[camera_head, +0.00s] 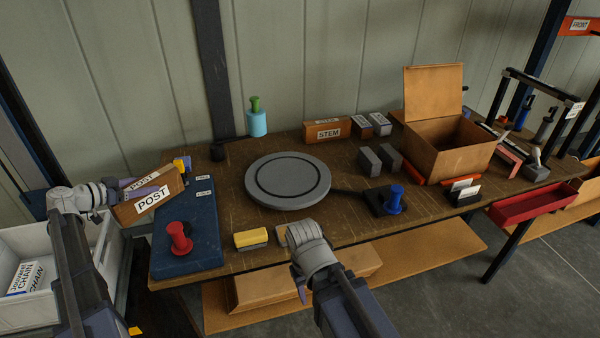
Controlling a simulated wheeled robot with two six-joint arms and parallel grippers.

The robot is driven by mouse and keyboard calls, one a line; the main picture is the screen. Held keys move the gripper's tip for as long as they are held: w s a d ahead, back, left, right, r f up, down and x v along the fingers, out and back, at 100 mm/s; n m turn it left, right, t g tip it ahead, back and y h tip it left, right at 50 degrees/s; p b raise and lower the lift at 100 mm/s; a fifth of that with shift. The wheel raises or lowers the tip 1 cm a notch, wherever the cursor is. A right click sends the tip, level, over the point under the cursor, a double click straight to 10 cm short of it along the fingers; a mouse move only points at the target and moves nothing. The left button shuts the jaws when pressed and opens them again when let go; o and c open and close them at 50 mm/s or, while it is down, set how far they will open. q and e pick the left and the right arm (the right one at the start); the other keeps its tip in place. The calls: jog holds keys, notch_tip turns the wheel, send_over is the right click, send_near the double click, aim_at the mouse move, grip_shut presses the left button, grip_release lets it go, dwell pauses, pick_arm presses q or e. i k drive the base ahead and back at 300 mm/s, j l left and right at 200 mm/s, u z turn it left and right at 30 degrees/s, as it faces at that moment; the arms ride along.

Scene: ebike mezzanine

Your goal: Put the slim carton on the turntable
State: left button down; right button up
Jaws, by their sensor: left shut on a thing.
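A slim brown carton with white POST labels (163,205) is at the left, raised above the left end of the table. My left gripper (128,190) is shut on this carton at its left end. The grey round turntable (288,180) lies on the middle of the table, its top empty, to the right of the carton. My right arm reaches in from the bottom centre. Its wrist is near the table's front edge, and the fingers of my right gripper (297,272) are not clear enough to judge.
A blue board (190,235) with a red knobbed piece (179,238) lies below the carton. A yellow block (250,238) sits in front of the turntable. A brown STEM box (327,130) and a teal bottle (256,122) stand behind it. An open carton (447,150) stands right.

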aim_at(288, 175)
jog(key=i+l, duration=0.15)
jog(key=l, duration=0.3)
jog(key=i+l, duration=0.1)
jog(key=l, duration=0.35)
jog(key=i+l, duration=0.15)
jog(key=l, duration=0.3)
jog(key=i+l, duration=0.1)
jog(key=l, duration=0.3)
jog(key=i+l, duration=0.15)
jog(key=l, duration=0.3)
